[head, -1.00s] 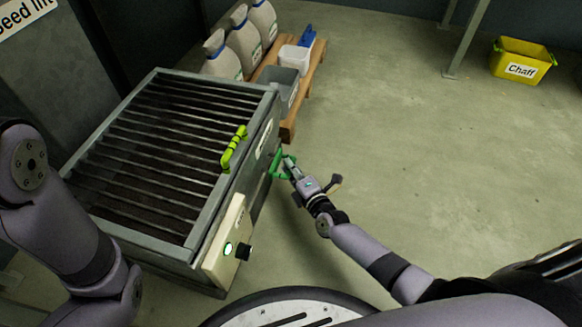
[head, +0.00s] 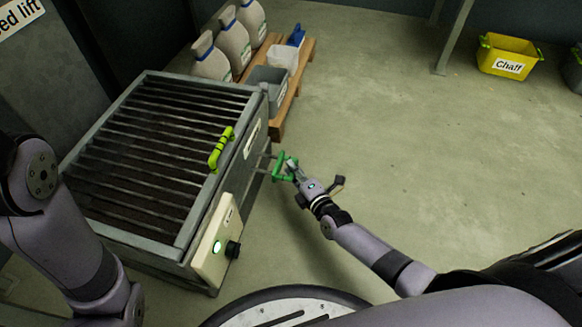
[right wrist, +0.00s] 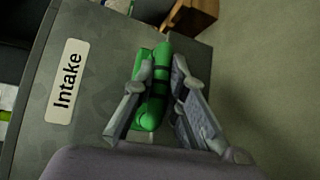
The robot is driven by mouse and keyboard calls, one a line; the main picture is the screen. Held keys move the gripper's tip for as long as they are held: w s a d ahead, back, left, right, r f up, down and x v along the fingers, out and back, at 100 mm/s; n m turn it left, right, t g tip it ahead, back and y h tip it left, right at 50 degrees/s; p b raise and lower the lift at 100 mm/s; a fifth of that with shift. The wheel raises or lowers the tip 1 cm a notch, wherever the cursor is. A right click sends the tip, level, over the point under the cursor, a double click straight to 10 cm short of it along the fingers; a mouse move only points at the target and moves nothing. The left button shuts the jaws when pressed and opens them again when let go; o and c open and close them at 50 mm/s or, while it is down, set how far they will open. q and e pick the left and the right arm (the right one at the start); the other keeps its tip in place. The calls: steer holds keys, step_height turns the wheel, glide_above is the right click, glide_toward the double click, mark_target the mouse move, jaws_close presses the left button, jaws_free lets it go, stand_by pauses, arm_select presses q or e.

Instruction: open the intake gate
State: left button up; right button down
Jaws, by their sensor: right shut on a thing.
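The intake gate's green handle (head: 279,168) stands out from the right side of the grated metal intake box (head: 150,82), with thin rods showing between handle and box. In the right wrist view the handle's green bar (right wrist: 152,112) lies between my fingers, beside the "Intake" label (right wrist: 67,80). My right gripper (head: 289,166) is shut on this handle; it also shows in the right wrist view (right wrist: 160,85). The gate plate itself is hidden by the box side. My left arm shows at the left edge, but its gripper is out of view.
A lime-green handle (head: 221,149) sits on the box's top grate. A control panel (head: 217,238) with a lit green button and black knob is at the near corner.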

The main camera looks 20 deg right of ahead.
steer(key=shift+a, duration=0.1)
steer(key=c, duration=1.6)
jaws_free()
steer(key=shift+s, duration=0.1)
steer(key=v, duration=1.1)
steer(key=shift+s, duration=0.4)
